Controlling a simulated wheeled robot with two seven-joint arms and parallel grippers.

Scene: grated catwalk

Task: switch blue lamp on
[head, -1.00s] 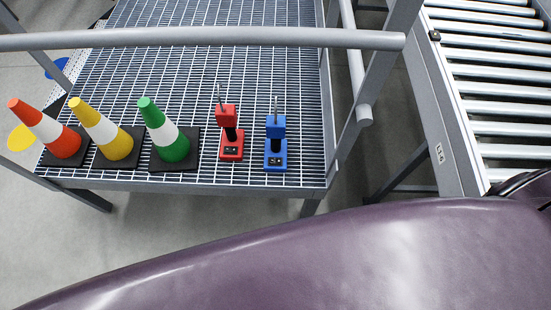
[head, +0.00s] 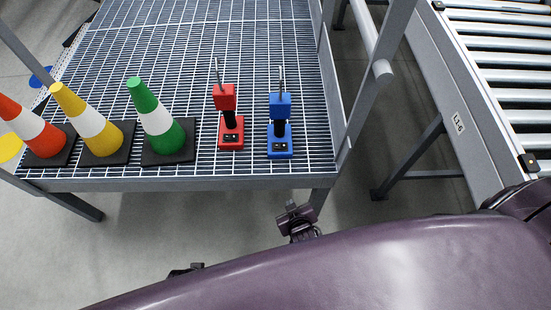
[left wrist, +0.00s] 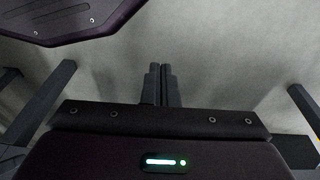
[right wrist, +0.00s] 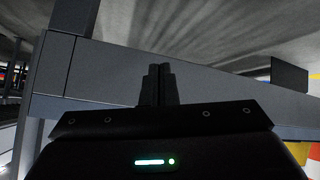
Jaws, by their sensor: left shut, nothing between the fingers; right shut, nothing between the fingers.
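The blue lamp (head: 280,105) stands upright on the grated platform near its front right corner. Its blue base (head: 270,151) carries a small dark panel with light marks on its front. A similar red lamp (head: 226,97) stands just left of it. My right gripper (head: 291,206) is shut and empty, below and in front of the platform's front edge, apart from the blue lamp. Its closed fingers show in the right wrist view (right wrist: 158,84). My left gripper's fingers (left wrist: 159,84) are shut and empty over grey floor. Neither wrist view shows the lamps.
Green (head: 153,110), yellow (head: 85,112) and orange (head: 30,122) cones stand left of the lamps. A grey post and rail (head: 383,70) rise at the platform's right. A roller conveyor (head: 470,100) lies further right. The grating (head: 190,40) behind the lamps is clear.

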